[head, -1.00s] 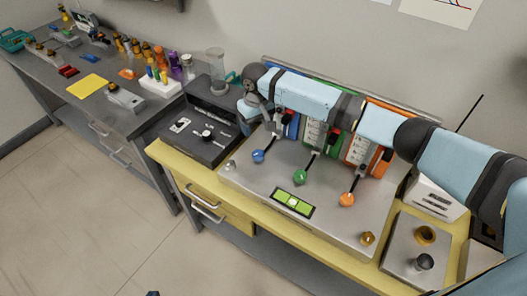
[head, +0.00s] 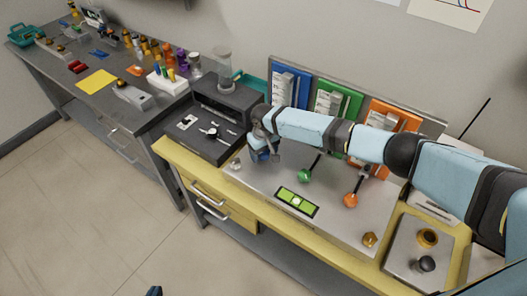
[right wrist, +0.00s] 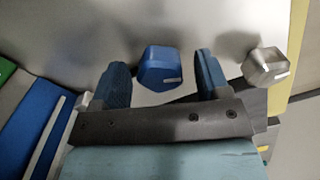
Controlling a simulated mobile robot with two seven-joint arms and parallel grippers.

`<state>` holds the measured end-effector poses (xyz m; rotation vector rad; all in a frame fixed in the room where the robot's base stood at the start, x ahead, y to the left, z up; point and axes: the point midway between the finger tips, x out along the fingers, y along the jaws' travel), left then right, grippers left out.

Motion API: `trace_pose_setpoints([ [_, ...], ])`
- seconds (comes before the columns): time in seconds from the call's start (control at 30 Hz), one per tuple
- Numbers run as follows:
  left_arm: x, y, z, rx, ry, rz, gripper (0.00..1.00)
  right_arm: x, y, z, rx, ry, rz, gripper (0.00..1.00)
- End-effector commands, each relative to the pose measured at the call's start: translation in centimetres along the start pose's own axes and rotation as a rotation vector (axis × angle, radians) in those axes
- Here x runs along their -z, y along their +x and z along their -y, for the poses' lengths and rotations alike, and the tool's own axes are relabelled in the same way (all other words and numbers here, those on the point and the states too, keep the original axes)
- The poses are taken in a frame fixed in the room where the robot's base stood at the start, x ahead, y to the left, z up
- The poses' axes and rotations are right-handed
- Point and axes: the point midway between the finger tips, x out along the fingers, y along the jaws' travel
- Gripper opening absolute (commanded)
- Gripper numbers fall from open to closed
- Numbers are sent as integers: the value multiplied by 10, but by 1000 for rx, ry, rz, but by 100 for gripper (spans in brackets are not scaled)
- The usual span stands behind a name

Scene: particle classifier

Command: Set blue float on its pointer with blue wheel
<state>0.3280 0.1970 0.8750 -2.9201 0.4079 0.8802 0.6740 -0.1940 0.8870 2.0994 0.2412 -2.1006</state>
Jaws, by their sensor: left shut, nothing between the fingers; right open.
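The blue wheel (right wrist: 158,68) is a faceted knob with a pale mark. My right gripper (right wrist: 163,72) is open, with one finger on each side of the wheel and a gap to each. In the head view my right gripper (head: 265,152) is over the blue wheel and hides most of it. The blue panel (head: 278,84) with its pale scale stands upright behind; its float and pointer are too small to tell. It also shows at the lower left in the right wrist view (right wrist: 32,128). Only a dark tip of my left gripper (head: 154,291) shows at the bottom edge; it is shut and empty.
A green wheel (head: 304,175) and an orange wheel (head: 350,200) stand on the same metal plate, right of the blue one. A silver knob (right wrist: 265,68) is close to one right finger. A green level (head: 297,202) lies in front. A dark box (head: 226,105) stands left.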

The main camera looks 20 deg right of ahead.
Motion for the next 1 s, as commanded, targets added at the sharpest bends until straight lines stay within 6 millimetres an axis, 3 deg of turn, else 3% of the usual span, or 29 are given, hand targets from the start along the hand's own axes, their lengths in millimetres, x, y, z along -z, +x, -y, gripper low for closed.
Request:
trace_pose_setpoints([
  [0.23, 1, 0, -1, -1, 0, -2, 0, 0, 1, 0, 0, -1, 0, 67],
  [0.43, 2, 0, -2, -4, 0, -3, 0, 0, 0, 0, 0, -1, 0, 21],
  [1.0, 5, -2, 0, 1, 0, -4, 0, 0, 0, 0, 0, -91, 1, 21],
])
